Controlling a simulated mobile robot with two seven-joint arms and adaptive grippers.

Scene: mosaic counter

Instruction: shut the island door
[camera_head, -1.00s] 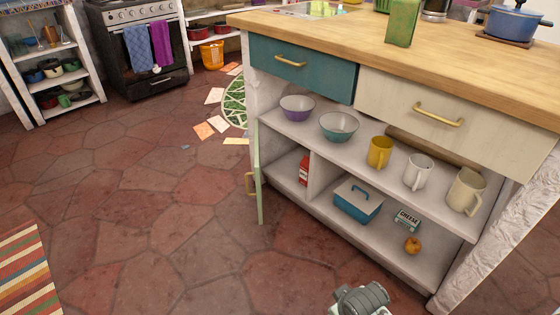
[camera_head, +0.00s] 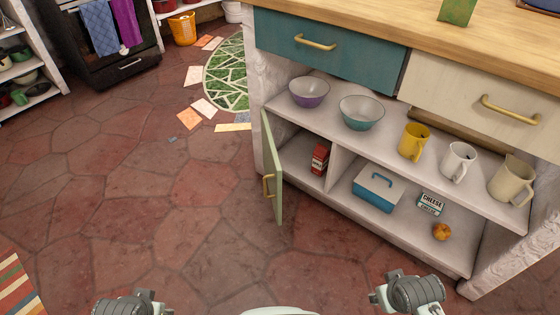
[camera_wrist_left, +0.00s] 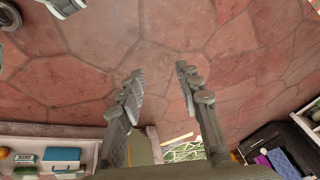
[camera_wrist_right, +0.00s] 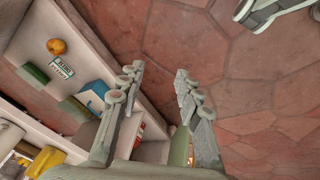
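The island door (camera_head: 272,169) is pale green with a brass handle (camera_head: 268,187). It hangs open at the left end of the island's lower shelf, swung out over the floor and seen nearly edge-on in the head view. Parts of my two arms show at the bottom of the head view, well in front of the door. My left gripper (camera_wrist_left: 158,88) is open and empty over the floor tiles in the left wrist view. My right gripper (camera_wrist_right: 158,85) is open and empty in the right wrist view, with the island shelves beyond it. Neither touches the door.
The island's lower shelf holds a red carton (camera_head: 319,158), a blue box (camera_head: 378,190), a cheese packet (camera_head: 430,203) and an orange fruit (camera_head: 441,231). Bowls and mugs stand above. A striped rug (camera_head: 18,285) lies at left. The floor before the door is clear.

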